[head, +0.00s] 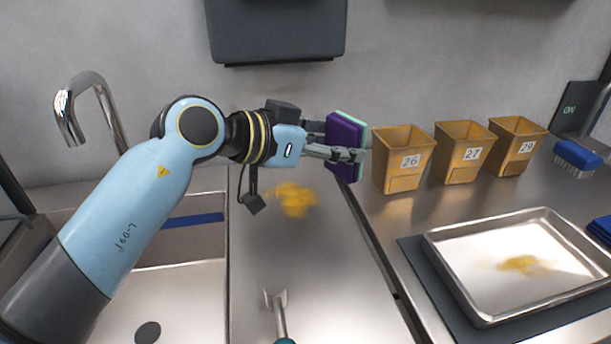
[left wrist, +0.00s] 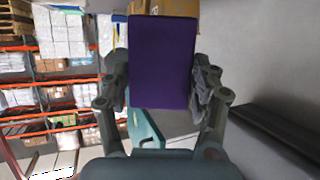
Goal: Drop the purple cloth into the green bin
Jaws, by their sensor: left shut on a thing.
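The purple cloth (head: 343,140) shows as a flat, upright, block-like purple piece with a pale green layer along its far side. My left gripper (head: 340,143) is shut on it and holds it up, above the seam between the left and right worktops. In the left wrist view the purple cloth (left wrist: 160,62) fills the space between the fingers of my left gripper (left wrist: 162,85). I see no green bin in either view. My right gripper is not in view.
Orange bins 26 (head: 403,178), 27 (head: 463,168) and 29 (head: 517,160) stand right of the cloth. A metal tray (head: 447,258) with yellow powder lies in front. Yellow powder (head: 294,199) and a scraper (head: 278,315) lie on the left worktop. A sink (head: 190,290) and tap (head: 85,95) are left.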

